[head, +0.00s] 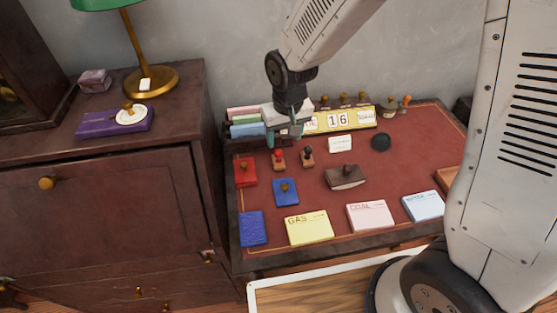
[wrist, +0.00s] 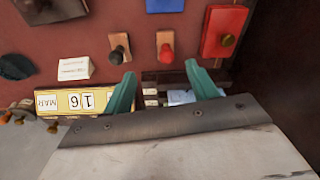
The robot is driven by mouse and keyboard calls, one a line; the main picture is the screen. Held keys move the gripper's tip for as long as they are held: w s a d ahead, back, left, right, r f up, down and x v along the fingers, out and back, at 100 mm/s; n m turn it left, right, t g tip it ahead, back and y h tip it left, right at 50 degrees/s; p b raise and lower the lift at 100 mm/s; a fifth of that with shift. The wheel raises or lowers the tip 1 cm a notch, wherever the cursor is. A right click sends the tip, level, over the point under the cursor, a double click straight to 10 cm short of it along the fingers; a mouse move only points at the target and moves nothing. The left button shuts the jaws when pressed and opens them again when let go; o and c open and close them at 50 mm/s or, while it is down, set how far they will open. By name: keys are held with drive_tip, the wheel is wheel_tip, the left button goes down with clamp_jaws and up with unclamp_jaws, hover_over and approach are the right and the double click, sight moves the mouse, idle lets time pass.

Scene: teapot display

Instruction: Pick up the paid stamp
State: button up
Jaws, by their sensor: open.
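Two small wooden-based stamps stand side by side near the back left of the red desk top. The red-handled stamp (head: 279,159) also shows in the wrist view (wrist: 166,48). The dark-handled stamp (head: 307,156) is to its right, and it shows in the wrist view (wrist: 118,48) too. No lettering on either is readable, so I cannot tell which is the paid stamp. My gripper (head: 289,131) is open and empty, above the back of the desk behind the stamps. Its two green fingers (wrist: 160,76) point toward the stamps in the wrist view.
A red box (head: 246,172) and a blue box (head: 285,192), each with a knob, stand near the stamps. A yellow calendar (head: 337,121) and a card holder (head: 246,123) line the back. A brown blotter (head: 346,177) and bill pads, including GAS (head: 308,228), lie in front.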

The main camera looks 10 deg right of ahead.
sight(279, 151)
drive_tip(key=f, duration=0.3)
drive_tip(key=w+a+f, duration=0.1)
drive_tip(key=f, duration=0.5)
drive_tip(key=shift+w+a+f, duration=0.15)
drive_tip(key=shift+w+f, duration=0.2)
drive_tip(key=shift+f, duration=0.05)
drive_tip(key=c, duration=1.2)
